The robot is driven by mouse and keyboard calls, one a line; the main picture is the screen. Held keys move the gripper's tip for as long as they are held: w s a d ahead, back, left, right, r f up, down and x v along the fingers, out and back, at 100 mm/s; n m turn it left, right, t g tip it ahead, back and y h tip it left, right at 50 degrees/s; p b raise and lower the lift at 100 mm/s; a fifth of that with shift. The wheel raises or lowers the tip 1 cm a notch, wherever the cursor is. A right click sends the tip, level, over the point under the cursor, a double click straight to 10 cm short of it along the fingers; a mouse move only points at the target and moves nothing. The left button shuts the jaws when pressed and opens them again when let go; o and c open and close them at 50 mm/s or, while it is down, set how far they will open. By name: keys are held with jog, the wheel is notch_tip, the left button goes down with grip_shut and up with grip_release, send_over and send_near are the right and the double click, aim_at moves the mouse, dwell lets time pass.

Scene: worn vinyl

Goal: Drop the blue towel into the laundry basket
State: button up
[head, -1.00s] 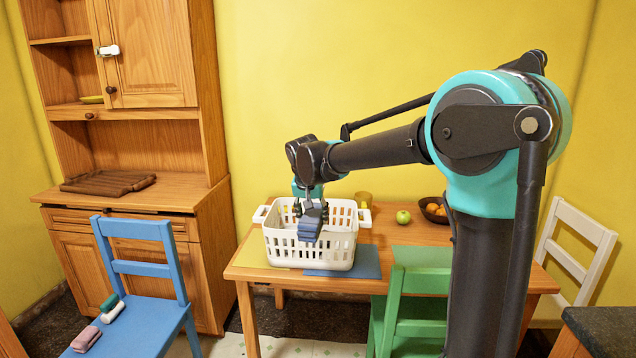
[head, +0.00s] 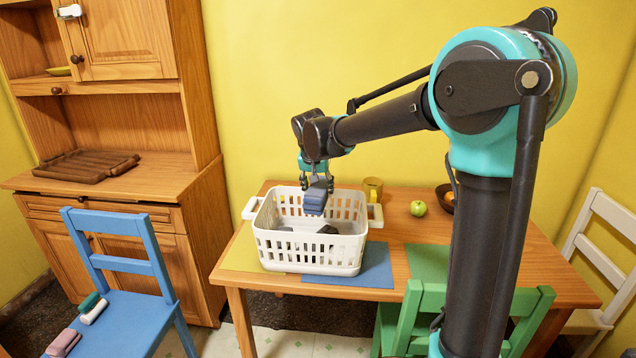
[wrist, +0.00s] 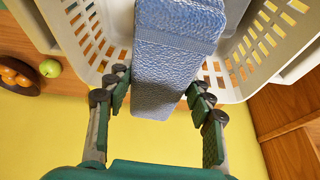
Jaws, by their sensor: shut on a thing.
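The folded blue towel (head: 315,198) hangs from my gripper (head: 317,180) over the open top of the white laundry basket (head: 312,242). In the wrist view my gripper (wrist: 157,88) has its green-padded fingers on both sides of the towel (wrist: 178,45), shut on it. The basket's slotted walls (wrist: 75,32) show on either side of the towel there. The basket stands upright on the wooden table. Dark grey items (head: 328,229) lie inside it. The towel hides part of the basket's inside.
A yellow mug (head: 373,189), a green apple (head: 418,208) and a bowl of oranges (wrist: 18,76) are on the table right of the basket. A blue placemat (head: 376,268) lies under the basket. A green chair (head: 420,297) and a blue chair (head: 125,265) stand in front.

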jog(key=shift+f, duration=1.75)
jog(key=o, duration=1.3)
jog(key=shift+o, duration=0.2)
jog(key=v, duration=1.2)
